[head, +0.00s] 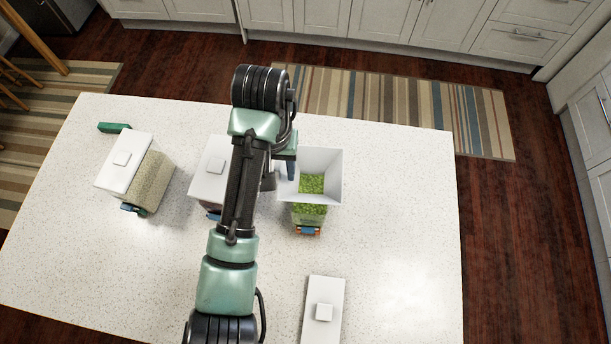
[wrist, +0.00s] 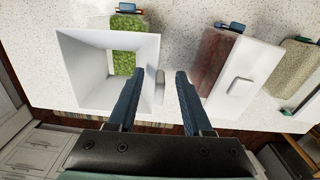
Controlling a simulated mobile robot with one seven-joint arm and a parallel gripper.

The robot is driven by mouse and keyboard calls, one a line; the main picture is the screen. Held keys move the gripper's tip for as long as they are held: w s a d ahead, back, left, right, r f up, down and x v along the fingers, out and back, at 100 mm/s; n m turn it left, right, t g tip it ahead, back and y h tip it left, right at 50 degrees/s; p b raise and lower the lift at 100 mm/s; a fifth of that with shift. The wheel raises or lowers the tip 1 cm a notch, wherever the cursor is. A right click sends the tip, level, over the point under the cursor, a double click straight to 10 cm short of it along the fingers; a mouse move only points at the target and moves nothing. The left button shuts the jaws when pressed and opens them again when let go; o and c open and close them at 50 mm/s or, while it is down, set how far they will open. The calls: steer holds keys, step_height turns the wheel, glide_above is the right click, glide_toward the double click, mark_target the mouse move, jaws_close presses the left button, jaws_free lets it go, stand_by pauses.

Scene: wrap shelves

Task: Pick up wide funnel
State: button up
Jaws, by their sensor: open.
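The wide funnel (head: 325,163) is white, with a square flared mouth, and sits on top of a clear container of green bits (head: 309,211). In the wrist view the funnel (wrist: 85,75) is at the left, and the green shows through its opening. My gripper (wrist: 161,75) is open beside the funnel's right wall. A small pale tab (wrist: 160,84) at that wall shows between the two blue fingers. The left finger overlaps the funnel's edge in the picture; I cannot tell whether it touches. In the head view my arm hides most of the gripper, and one finger shows at the funnel's left side.
A white-lidded container (head: 212,158) with reddish contents (wrist: 217,62) stands beside the funnel, partly behind my arm. Another lidded container (head: 127,162) with tan contents is farther left, near a green bar (head: 114,128). A loose white lid (head: 322,325) lies at the front. The counter's right side is clear.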

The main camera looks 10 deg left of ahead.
steer(key=shift+r, duration=0.1)
jaws_close()
stand_by(1.2)
